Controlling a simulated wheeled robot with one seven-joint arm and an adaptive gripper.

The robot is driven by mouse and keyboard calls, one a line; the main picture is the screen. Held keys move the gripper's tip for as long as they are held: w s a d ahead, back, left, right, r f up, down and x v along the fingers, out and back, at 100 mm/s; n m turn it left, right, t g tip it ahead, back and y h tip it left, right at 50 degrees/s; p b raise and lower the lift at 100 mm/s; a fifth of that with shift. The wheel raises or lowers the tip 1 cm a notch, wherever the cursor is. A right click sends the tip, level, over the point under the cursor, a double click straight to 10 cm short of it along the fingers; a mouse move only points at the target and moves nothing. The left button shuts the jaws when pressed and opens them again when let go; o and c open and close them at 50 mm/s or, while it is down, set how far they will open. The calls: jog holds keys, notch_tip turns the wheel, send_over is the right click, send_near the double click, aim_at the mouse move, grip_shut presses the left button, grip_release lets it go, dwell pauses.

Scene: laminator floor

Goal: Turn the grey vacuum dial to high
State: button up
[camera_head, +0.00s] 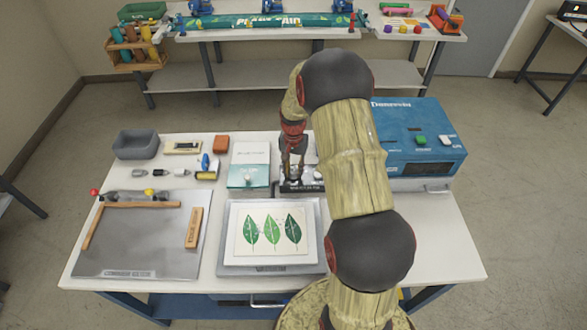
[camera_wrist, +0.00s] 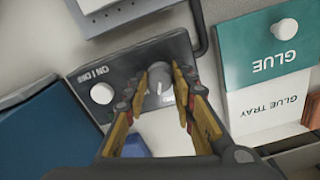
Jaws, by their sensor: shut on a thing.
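The grey vacuum dial (camera_wrist: 160,80) sits on a dark control box (camera_wrist: 120,72) in the wrist view. My gripper (camera_wrist: 162,88) has one finger on each side of the dial and is shut on it. A pale pointer mark shows on the dial's face; the level labels around it are hidden by the fingers. A white knob (camera_wrist: 102,93) beside an "ON / OFF" label is on the same box. In the head view my gripper (camera_head: 291,178) reaches down onto the box (camera_head: 302,187), and the dial is hidden there.
A teal glue box (camera_head: 250,165) stands left of the control box. A blue machine (camera_head: 415,140) stands to the right. A framed plate with three leaves (camera_head: 270,267) lies in front. A grey mat (camera_head: 140,245) is at left. The table's front right is clear.

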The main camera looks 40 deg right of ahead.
aim_at(293, 171)
jog(key=m+p, duration=0.1)
jog(key=m, duration=0.6)
jog(key=shift+w, duration=0.1)
dwell(0.5)
jog(key=o, duration=1.2)
jog(key=shift+c, duration=0.2)
notch_tip(293, 171, up, 12)
dwell(0.4)
